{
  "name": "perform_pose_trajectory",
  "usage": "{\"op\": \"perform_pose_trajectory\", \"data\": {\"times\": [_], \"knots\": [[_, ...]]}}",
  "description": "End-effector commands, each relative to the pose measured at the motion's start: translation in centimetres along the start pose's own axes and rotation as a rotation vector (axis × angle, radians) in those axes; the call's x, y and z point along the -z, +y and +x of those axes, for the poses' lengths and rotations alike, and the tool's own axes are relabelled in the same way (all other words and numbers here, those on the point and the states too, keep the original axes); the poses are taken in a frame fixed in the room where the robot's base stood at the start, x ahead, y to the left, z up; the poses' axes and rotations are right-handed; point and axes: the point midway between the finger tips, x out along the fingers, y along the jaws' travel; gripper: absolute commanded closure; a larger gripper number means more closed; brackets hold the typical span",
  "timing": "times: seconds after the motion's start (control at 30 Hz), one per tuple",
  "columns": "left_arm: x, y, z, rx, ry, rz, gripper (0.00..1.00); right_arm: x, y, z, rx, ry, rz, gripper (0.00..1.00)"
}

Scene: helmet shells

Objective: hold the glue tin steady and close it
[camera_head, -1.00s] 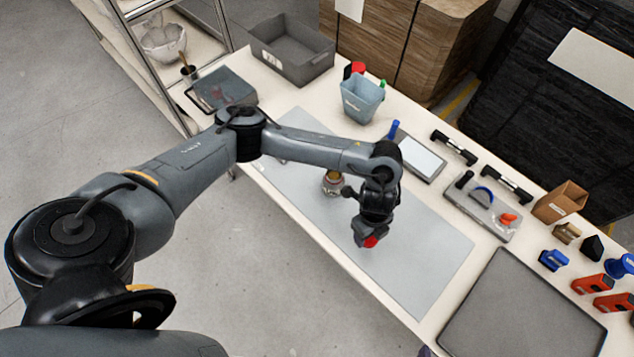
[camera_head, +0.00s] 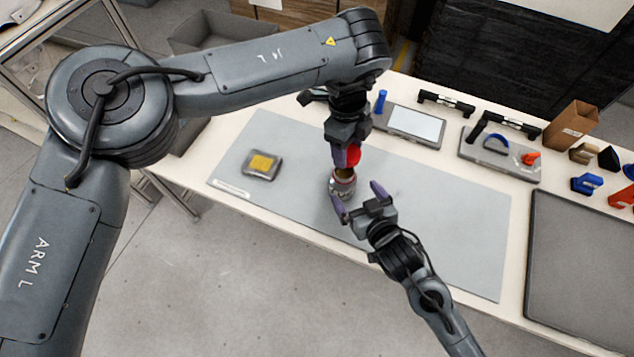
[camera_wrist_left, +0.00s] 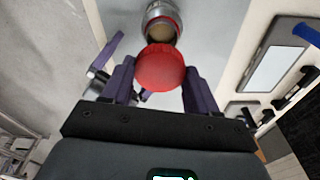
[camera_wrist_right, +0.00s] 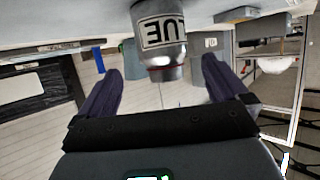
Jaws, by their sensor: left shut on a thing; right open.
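The glue tin (camera_head: 342,188) stands upright on the grey mat (camera_head: 440,215). In the left wrist view the open mouth of the tin (camera_wrist_left: 162,24) shows brownish inside, partly behind the lid. My left gripper (camera_head: 345,150) is shut on the red lid (camera_head: 354,155), which it holds just above the tin; the lid also shows in the left wrist view (camera_wrist_left: 160,68). My right gripper (camera_head: 359,198) is open. In the right wrist view the tin with its label (camera_wrist_right: 162,32) is ahead of and between its fingers, with space at both sides.
A small dark tray with a yellow pad (camera_head: 262,163) lies on the mat's left part. A tablet-like board (camera_head: 413,122), tool tray (camera_head: 500,152) and large dark tray (camera_head: 580,262) lie behind and right. The mat's right part is clear.

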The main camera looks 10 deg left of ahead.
Motion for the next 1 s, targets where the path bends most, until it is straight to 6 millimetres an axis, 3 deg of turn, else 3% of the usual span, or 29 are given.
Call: {"op": "perform_pose_trajectory", "data": {"times": [0.57,1.0], "knots": [[0.0,-0.2,-0.4,-0.001,0.002,0.002,0.69,-0.1,-0.1,0.7,0.006,0.008,-0.003,0.00],[0.0,-0.2,-0.4,-0.001,0.002,0.002,0.69,0.1,-0.1,5.8,0.005,0.009,-0.002,0.00]]}}
